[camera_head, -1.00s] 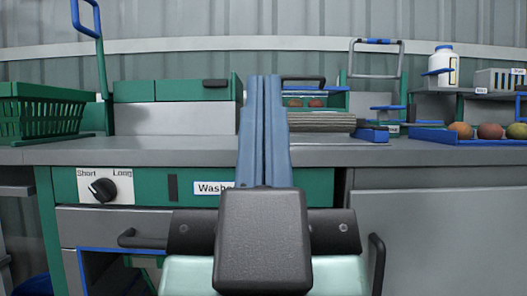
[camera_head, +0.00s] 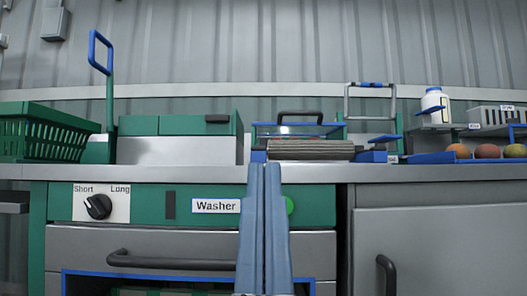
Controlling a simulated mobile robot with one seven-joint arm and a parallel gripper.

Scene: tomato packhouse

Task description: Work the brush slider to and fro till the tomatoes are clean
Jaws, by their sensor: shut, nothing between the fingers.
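My gripper (camera_head: 264,168) is shut and empty. Its two long blue fingers point up, side by side, in front of the counter's front edge. A grey ribbed brush (camera_head: 312,150) lies across the counter, just behind and right of the fingertips in the picture. A blue block (camera_head: 371,156) is at its right end. Behind the brush stands a blue-edged clear-fronted box (camera_head: 292,131) with a black handle (camera_head: 300,116) on top. Any tomatoes inside that box are hidden now. I cannot tell which part is the slider.
A green crate (camera_head: 45,132) stands at left. A blue tray (camera_head: 430,158) with several round fruits is at right. Drawer handles (camera_head: 160,262) stick out below.

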